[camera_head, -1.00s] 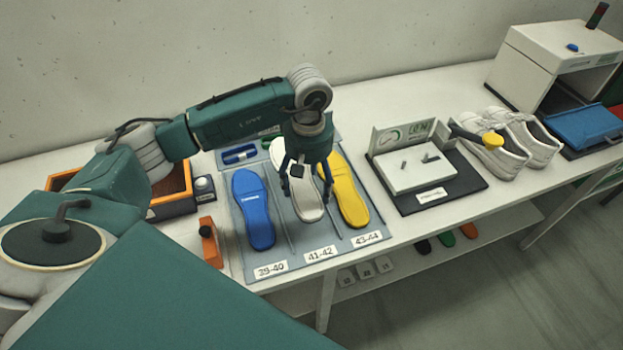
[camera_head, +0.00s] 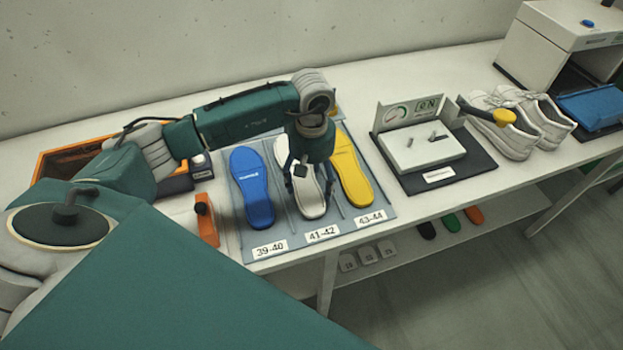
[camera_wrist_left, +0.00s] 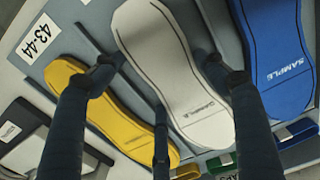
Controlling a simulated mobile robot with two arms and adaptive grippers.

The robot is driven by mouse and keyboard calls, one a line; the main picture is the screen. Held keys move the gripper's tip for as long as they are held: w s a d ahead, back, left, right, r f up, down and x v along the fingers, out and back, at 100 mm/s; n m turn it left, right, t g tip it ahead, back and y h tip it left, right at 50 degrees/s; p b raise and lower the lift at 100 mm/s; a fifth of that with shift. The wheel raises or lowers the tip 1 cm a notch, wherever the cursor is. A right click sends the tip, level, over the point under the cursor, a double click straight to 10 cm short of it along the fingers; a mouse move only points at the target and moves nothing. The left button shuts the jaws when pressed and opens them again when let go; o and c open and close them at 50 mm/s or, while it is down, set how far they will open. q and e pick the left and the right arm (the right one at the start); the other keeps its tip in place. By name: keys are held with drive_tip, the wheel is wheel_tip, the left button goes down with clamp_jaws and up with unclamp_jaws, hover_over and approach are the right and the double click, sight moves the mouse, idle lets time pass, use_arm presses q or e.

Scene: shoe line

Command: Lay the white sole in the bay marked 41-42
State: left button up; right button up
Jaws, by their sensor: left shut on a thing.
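The white sole (camera_head: 312,201) is in the middle of the sorting board (camera_head: 247,239), over the bay with the 41-42 label (camera_head: 322,234). My left gripper (camera_head: 307,181) points down and is shut on it; the wrist view shows the fingers (camera_wrist_left: 160,68) at the edges of the white sole (camera_wrist_left: 180,85). I cannot tell whether the sole touches the board. The blue sole (camera_head: 252,190) lies to the left in the 39-40 bay, the yellow sole (camera_head: 352,178) to the right in the 43-44 bay. My right gripper is out of view.
An orange tool (camera_head: 206,220) lies left of the board. An orange-rimmed box (camera_head: 45,165) is partly behind my arm. Thin dividers separate the bays.

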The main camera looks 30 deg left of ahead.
use_arm(q)
drive_tip(key=o, duration=1.4)
wheel_tip(320, 180, up, 12)
drive_tip(key=shift+s+f, duration=0.1)
